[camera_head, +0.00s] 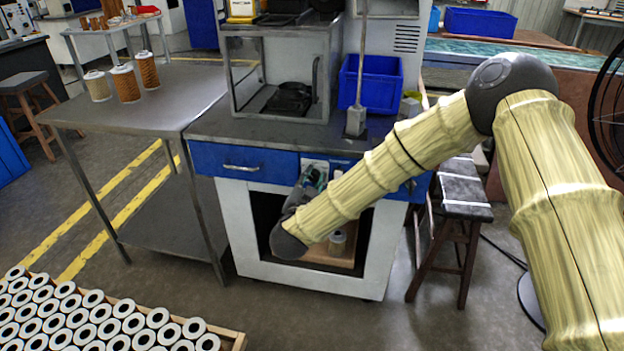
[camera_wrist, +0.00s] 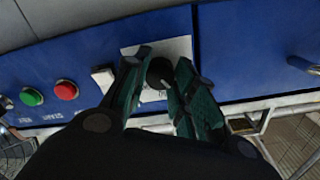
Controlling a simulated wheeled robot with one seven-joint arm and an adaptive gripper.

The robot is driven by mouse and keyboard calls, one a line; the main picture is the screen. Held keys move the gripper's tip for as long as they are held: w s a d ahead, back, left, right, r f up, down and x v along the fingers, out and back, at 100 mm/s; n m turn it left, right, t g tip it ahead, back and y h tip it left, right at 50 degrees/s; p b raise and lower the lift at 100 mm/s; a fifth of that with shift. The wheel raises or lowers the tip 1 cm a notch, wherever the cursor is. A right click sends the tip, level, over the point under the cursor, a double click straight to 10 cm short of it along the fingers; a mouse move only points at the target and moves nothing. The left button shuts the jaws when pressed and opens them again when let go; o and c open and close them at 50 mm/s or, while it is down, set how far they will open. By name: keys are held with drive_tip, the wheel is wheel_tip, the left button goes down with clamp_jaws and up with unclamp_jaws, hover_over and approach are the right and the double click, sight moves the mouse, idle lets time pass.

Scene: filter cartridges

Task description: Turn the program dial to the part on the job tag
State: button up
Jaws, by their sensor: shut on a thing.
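The program dial (camera_wrist: 159,72) is a dark round knob on a pale plate (camera_wrist: 176,48) set in the blue front panel, seen in the wrist view. My gripper (camera_wrist: 160,76) is shut on the dial, with one green-black finger on each side of it. In the head view my gripper (camera_head: 314,176) is at the panel under the worktop, partly hidden by my arm. The dial itself and its markings are hidden there. Lettering on the plate is too small and covered to read. I cannot make out a job tag.
A green button (camera_wrist: 31,97) and a red button (camera_wrist: 66,90) sit left of the dial. A blue drawer (camera_head: 243,163) is left of my gripper. A stool (camera_head: 463,190) stands right of the cabinet. Cartridges fill a crate (camera_head: 236,340) at lower left.

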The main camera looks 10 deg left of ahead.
drive_tip(key=m, duration=0.6)
drive_tip(key=shift+m, duration=0.3)
idle(0.5)
drive_tip(key=o, duration=1)
drive_tip(key=shift+d, duration=0.1)
drive_tip(key=shift+o, duration=0.2)
drive_tip(key=shift+s, duration=0.1)
drive_tip(key=s, duration=1.1)
drive_tip(key=shift+s, duration=0.4)
